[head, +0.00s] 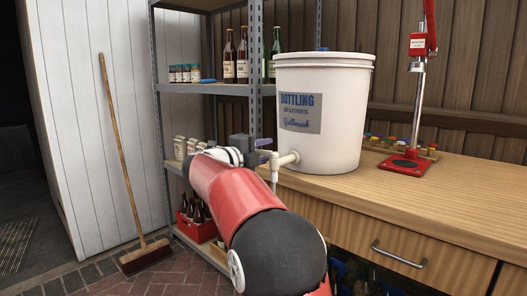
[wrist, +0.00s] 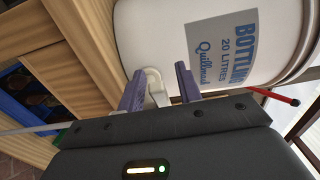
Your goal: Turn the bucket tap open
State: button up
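The white bucket (head: 322,145) with a blue "BOTTLING" label stands on the wooden counter near its left end. Its pale tap (head: 287,159) sticks out low on the left side, with the spout pointing down. My gripper (head: 268,150) is at the tap, and the arm partly hides this area. In the wrist view my gripper (wrist: 161,88) has its two purple fingers apart, with the white tap (wrist: 153,82) between them. A gap shows on the right finger's side; contact with the left finger is unclear. The bucket (wrist: 165,30) fills the background there.
A red bench capper (head: 405,165) and a rack of colourful caps (head: 428,152) stand right of the bucket on the counter (head: 455,190). Metal shelves (head: 205,89) with bottles are behind my arm. A red crate (head: 196,229) sits low; a broom (head: 122,150) leans left.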

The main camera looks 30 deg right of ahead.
jog(key=shift+c, duration=0.4)
grip_shut()
jog(key=shift+s+a+f+n+t+b, duration=0.1)
jog(key=shift+n+t+b, duration=0.35)
jog(key=shift+t, duration=0.15)
jog(key=shift+s+a+n+t+y+b, duration=0.2)
jog(key=shift+n+t+y+b, duration=0.35)
jog(key=shift+t, duration=0.35)
jog(key=shift+s+a+n+t+y+b, duration=0.4)
jog(key=shift+n+t+y+b, duration=1.2)
jog(key=shift+y, duration=0.4)
jog(key=shift+s+a+n+t+y+b, duration=0.35)
jog(key=shift+n+t+y+b, duration=1.2)
jog(key=shift+y, duration=0.5)
jog(key=shift+s+a+n+t+y+b, duration=0.35)
jog(key=shift+n+t+y+b, duration=0.95)
jog(key=shift+n+y, duration=0.6)
jog(key=shift+s, duration=0.1)
